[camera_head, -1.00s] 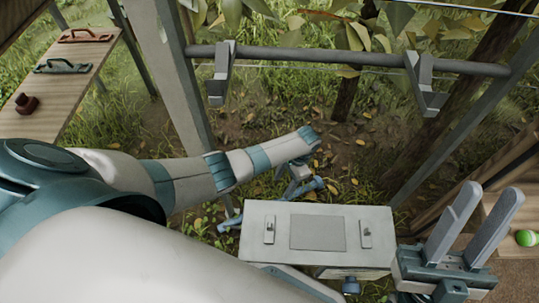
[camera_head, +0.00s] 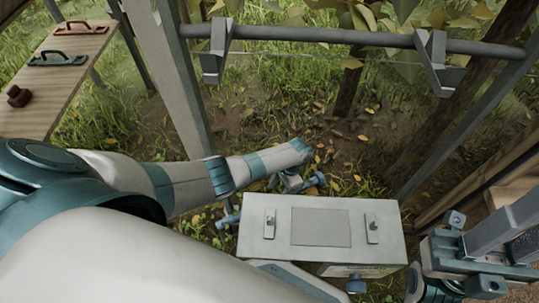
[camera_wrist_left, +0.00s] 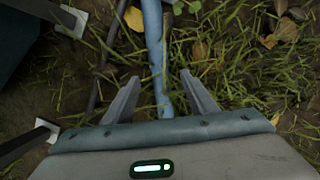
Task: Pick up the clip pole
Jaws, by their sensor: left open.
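A blue pole (camera_head: 317,180), likely the clip pole, lies low near the ground behind the pale box; no clip can be made out on it. The left gripper (camera_head: 290,184) points down over it at the end of my left arm. In the left wrist view the open left gripper (camera_wrist_left: 159,77) has one finger on each side of the blue pole (camera_wrist_left: 154,30). The pole runs between the fingers, and the fingers are not closed on it. My right gripper (camera_head: 515,228) is at the right edge, partly cut off; its fingers look apart and empty.
The pale box (camera_head: 270,248) stands just in front of the left gripper. A horizontal grey bar (camera_head: 320,36) with two angled brackets crosses behind. A wooden shelf (camera_head: 58,90) with handled tools is at the left. Grass and bare soil lie beneath.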

